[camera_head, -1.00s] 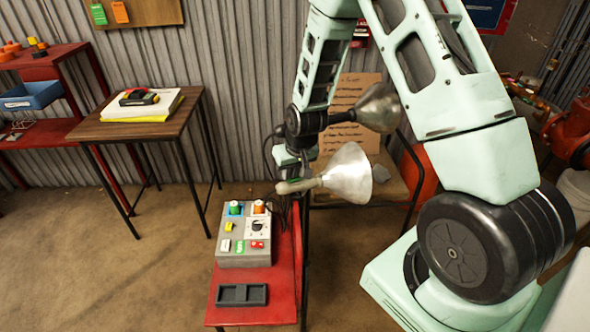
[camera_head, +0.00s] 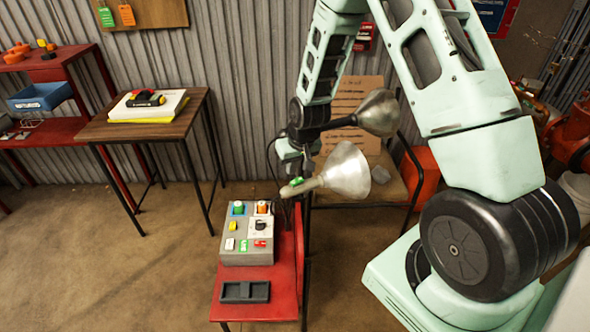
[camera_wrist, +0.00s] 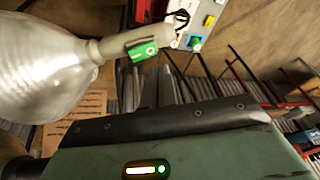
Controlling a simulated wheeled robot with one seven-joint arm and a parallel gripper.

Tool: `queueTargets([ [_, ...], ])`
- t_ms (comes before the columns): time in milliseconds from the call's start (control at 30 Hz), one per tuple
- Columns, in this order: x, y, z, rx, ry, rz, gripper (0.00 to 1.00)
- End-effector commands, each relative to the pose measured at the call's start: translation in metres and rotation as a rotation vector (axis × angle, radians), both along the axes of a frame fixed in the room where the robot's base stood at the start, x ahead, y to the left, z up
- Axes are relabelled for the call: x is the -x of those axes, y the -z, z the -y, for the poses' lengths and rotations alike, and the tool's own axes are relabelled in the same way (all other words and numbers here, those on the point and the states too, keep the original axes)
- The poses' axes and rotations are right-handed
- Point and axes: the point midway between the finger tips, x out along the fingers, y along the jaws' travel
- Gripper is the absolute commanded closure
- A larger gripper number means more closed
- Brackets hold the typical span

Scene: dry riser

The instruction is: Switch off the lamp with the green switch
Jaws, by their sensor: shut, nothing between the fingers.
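The front lamp (camera_head: 349,170) has a silver bell shade and a pale neck, with a green switch (camera_head: 297,181) on the neck. In the wrist view the same lamp (camera_wrist: 40,75) fills the upper left, and its green switch (camera_wrist: 143,52) shows a small white mark. My gripper (camera_head: 291,158) is shut and empty, just above and behind the neck near the switch. I cannot tell whether it touches the switch. Whether the lamp is lit is not clear.
A second silver lamp (camera_head: 380,112) stands close behind. Below is a grey control box (camera_head: 247,256) with coloured switches, on a red stand (camera_head: 285,300) with a dark tray (camera_head: 245,291). A wooden table (camera_head: 120,128) stands to the left. Open floor lies between.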

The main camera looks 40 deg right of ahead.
Motion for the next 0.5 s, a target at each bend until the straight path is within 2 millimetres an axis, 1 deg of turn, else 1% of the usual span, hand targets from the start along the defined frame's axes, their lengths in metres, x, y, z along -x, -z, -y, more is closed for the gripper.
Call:
queueTargets([
  [33, 0.0, -0.015, -0.004, 0.002, -0.002, 0.006, 1.0],
  [200, 0.009, -0.05, -0.017, 0.002, -0.002, 0.01, 1.0],
  [300, 0.013, -0.067, -0.024, 0.003, -0.003, 0.011, 1.0],
  [400, 0.016, -0.081, -0.029, 0.002, -0.002, 0.011, 1.0],
  [500, 0.018, -0.09, -0.032, 0.002, -0.001, 0.011, 1.0],
])
